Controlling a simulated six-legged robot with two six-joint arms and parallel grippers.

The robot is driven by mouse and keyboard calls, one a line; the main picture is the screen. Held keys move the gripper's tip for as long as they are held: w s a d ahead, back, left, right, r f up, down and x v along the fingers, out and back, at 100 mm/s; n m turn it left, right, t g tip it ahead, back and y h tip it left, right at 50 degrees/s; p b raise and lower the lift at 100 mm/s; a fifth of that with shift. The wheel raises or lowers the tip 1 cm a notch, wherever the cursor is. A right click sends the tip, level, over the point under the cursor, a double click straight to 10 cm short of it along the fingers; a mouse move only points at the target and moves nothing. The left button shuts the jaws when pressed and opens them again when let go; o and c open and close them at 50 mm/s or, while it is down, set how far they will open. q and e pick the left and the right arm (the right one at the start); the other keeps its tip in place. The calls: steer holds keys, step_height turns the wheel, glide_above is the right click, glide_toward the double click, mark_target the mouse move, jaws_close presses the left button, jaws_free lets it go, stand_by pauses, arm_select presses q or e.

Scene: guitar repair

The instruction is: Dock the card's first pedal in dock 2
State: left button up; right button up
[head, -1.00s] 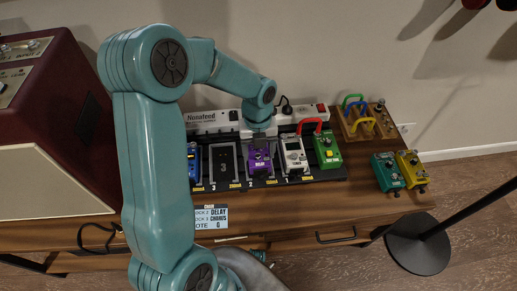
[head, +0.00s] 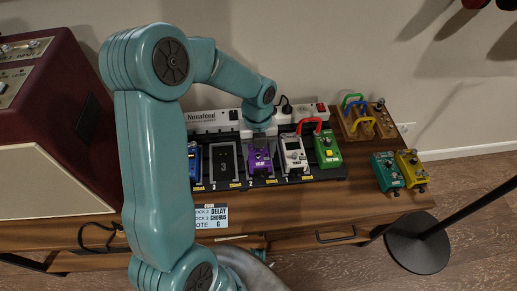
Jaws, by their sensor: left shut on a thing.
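My left gripper (head: 259,139) is at the top end of the purple pedal (head: 260,160) and is shut on it; the fingertips are mostly hidden by the wrist. The purple pedal is in the pedalboard (head: 329,173), between an empty slot (head: 224,162) on its left and a white pedal on its right. I cannot tell whether it is fully seated. A card (head: 210,216) at the table's front edge reads DELAY, then CHORUS, with a G below. My right gripper is not in view.
A blue pedal (head: 195,165), a white pedal (head: 294,155) and a green pedal (head: 327,149) share the board. Teal (head: 387,172) and yellow (head: 411,170) pedals stand at the right. A power strip (head: 214,117) runs behind. A red amplifier (head: 72,120) stands at left.

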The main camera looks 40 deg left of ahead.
arm_select(q)
steer(key=shift+f+b, duration=0.3)
steer(key=shift+f, duration=0.2)
steer(key=o, duration=1.5)
steer(key=shift+c, duration=0.2)
step_height(320, 180, up, 8)
steer(key=p, duration=0.7)
steer(key=shift+r, duration=0.1)
